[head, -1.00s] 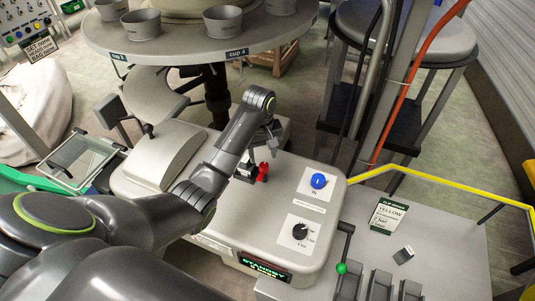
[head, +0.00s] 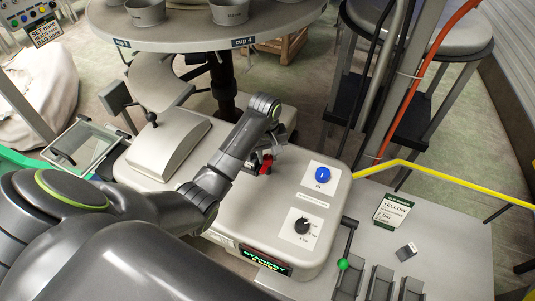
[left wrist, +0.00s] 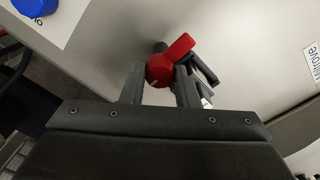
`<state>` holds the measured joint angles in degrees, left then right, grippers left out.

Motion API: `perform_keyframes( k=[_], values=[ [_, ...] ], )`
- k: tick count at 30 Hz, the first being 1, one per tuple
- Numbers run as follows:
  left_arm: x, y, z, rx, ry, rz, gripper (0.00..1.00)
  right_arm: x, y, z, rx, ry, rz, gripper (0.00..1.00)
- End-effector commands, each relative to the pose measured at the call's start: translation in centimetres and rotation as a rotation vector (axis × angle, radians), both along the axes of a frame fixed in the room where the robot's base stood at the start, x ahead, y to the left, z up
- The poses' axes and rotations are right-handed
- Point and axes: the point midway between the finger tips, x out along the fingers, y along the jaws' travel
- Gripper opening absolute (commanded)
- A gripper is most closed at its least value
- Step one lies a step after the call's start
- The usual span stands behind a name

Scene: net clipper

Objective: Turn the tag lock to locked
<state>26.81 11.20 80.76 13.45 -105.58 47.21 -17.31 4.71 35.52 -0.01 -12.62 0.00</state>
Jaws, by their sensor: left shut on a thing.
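The tag lock's red knob (head: 265,166) stands on the top of the grey machine housing, left of a blue knob. My left gripper (left wrist: 160,82) is shut on the red knob, one finger on each side. In the head view my left gripper (head: 262,156) comes down on it from above and partly hides it. The lock's label cannot be read. My right gripper is not in view.
The blue knob (head: 322,175) and a black dial (head: 302,226) sit on white plates to the right. A lit display (head: 264,262) reads STANDBY. A green-tipped lever (head: 343,264) and a yellow rail (head: 440,179) lie further right. A round table with cups (head: 190,38) overhangs behind.

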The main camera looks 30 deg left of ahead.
Motion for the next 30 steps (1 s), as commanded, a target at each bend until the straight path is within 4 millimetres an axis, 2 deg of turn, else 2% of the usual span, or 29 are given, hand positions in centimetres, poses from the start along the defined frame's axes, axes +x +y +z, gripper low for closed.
perform_keyframes(
  k=[8,14,30],
  values=[
    [0.06,0.05,-0.02,0.001,-0.003,-0.029,0.05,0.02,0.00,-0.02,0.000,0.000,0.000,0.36],
    [0.09,0.07,-0.01,0.001,-0.003,-0.125,0.05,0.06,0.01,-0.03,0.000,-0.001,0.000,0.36],
    [0.17,0.05,0.01,0.003,-0.003,-0.611,0.05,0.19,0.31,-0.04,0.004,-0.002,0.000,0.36]
  ],
)
